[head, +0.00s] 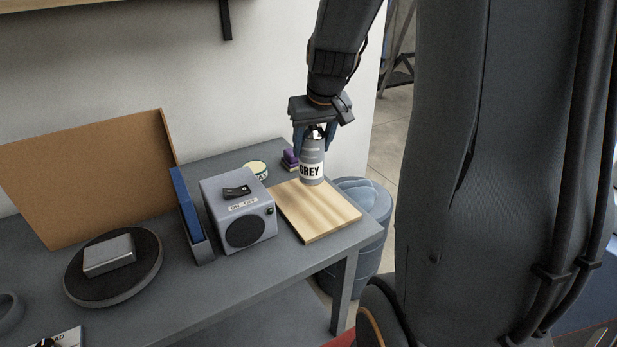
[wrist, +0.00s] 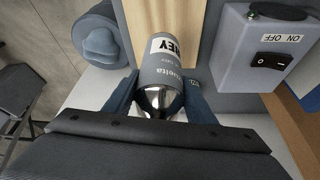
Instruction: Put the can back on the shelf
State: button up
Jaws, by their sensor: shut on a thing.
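The can (head: 312,167) is a grey spray can with a white label reading "GREY" and a shiny top. It stands upright at the back of the wooden board (head: 325,217); I cannot tell whether it touches the board. My gripper (head: 314,140) comes down from above and is shut on the can's upper part. In the wrist view the can (wrist: 167,75) lies between the two blue fingers of my gripper (wrist: 160,97). The shelf (head: 90,5) shows only as a wooden edge at the top left, with a dark bracket below it; its top is out of view.
A grey box with an on/off switch (head: 238,210) stands left of the board, beside a blue folder in a holder (head: 190,215). A round tin (head: 256,169) and a purple item (head: 290,158) sit behind. A brown panel (head: 90,180) leans on the wall. A blue bin (head: 372,225) stands right of the table.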

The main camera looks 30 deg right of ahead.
aim_at(311, 169)
jog(key=shift+f, duration=3.6)
jog(key=shift+f, duration=0.15)
jog(key=o, duration=1.5)
jog(key=shift+c, duration=0.2)
jog(key=shift+a, duration=0.1)
